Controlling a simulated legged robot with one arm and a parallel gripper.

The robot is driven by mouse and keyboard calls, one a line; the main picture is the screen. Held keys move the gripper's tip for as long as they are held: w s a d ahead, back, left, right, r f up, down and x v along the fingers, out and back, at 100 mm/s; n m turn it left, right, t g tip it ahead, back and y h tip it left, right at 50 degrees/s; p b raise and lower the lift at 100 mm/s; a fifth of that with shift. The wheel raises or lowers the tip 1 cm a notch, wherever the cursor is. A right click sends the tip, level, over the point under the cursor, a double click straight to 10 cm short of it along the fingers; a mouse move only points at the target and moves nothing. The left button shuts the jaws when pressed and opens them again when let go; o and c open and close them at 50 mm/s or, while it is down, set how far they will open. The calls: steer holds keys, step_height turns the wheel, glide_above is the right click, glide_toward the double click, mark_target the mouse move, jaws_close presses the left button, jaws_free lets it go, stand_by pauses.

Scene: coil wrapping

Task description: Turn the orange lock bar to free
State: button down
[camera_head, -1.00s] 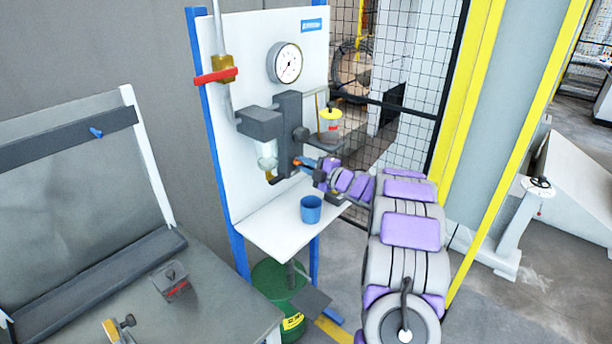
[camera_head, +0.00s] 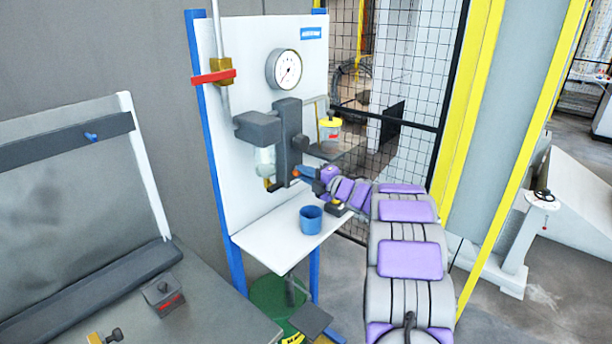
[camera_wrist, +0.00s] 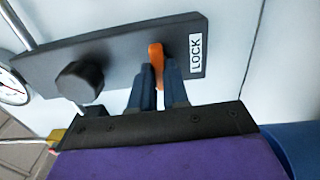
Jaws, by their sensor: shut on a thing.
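The orange lock bar (camera_wrist: 156,56) stands out from a dark grey block (camera_wrist: 115,58) in the wrist view, beside a white label reading LOCK (camera_wrist: 197,43). My gripper (camera_wrist: 160,72) has its two blue fingers on either side of the bar and is shut on it. The fingers hide part of the bar's sides. In the head view a small orange part of the bar (camera_head: 297,173) shows at the tip of my gripper (camera_head: 308,172), low on the dark grey unit (camera_head: 288,135) on the white panel.
A blue cup (camera_head: 311,220) stands on the white shelf (camera_head: 270,238) below my gripper. A round dark knob (camera_wrist: 80,82) is on the block. A gauge (camera_head: 285,69) and a red-handled pipe (camera_head: 214,77) are on the panel. A yellow-lidded jar (camera_head: 329,130) stands behind my arm.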

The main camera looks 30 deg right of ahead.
steer(key=shift+f, duration=0.3)
steer(key=c, duration=1.3)
jaws_free()
steer(key=shift+c, duration=0.2)
steer(key=shift+o, duration=1.1)
steer(key=shift+r, duration=0.15)
steer(key=shift+s, duration=0.15)
steer(key=p+v, duration=0.3)
steer(key=v, duration=1.4)
